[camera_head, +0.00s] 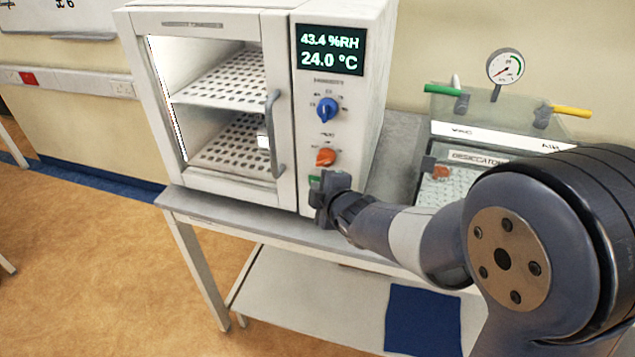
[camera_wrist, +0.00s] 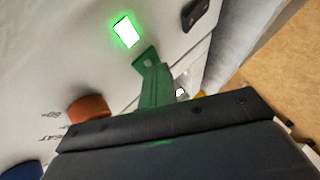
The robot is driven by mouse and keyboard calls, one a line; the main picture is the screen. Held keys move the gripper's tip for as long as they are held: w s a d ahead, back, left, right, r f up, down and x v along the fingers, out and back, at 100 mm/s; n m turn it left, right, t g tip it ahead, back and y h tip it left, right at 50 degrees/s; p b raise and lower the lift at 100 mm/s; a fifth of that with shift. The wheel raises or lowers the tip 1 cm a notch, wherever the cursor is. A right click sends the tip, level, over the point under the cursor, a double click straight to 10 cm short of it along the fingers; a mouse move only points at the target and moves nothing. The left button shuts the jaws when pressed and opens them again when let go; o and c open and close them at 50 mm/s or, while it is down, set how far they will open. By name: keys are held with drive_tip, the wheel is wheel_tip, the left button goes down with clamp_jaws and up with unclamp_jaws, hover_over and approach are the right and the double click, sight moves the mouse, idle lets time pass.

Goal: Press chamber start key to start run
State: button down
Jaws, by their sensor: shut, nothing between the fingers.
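The chamber (camera_head: 215,20) is a white cabinet on a bench, with a control panel on its right side. Its start key seems to be the small green rectangle low on the panel (camera_head: 314,182), partly hidden by my gripper. In the wrist view the key (camera_wrist: 126,32) glows bright green. My gripper (camera_head: 318,204) is shut and empty at the panel's lower part. In the wrist view its green-looking fingertips (camera_wrist: 147,60) lie just beside the key, not over it. I cannot tell whether they touch the panel.
The display (camera_head: 330,50) reads 43.4 %RH and 24.0 °C. Below it are a blue knob (camera_head: 327,109) and an orange knob (camera_head: 326,157). A dark switch (camera_wrist: 194,12) is near the key. The chamber door's handle (camera_head: 275,135) is left; a desiccator (camera_head: 500,135) stands right.

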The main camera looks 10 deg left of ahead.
drive_tip(key=shift+s, duration=0.15)
drive_tip(key=shift+s+b, duration=0.6)
drive_tip(key=shift+b, duration=0.3)
drive_tip(key=s+b, duration=0.1)
drive_tip(key=b, duration=0.1)
drive_tip(key=s+b, duration=0.2)
drive_tip(key=b, duration=0.1)
drive_tip(key=s+b, duration=0.2)
drive_tip(key=shift+a+b, duration=0.25)
drive_tip(key=shift+b, duration=0.15)
drive_tip(key=shift+w+r, duration=0.1)
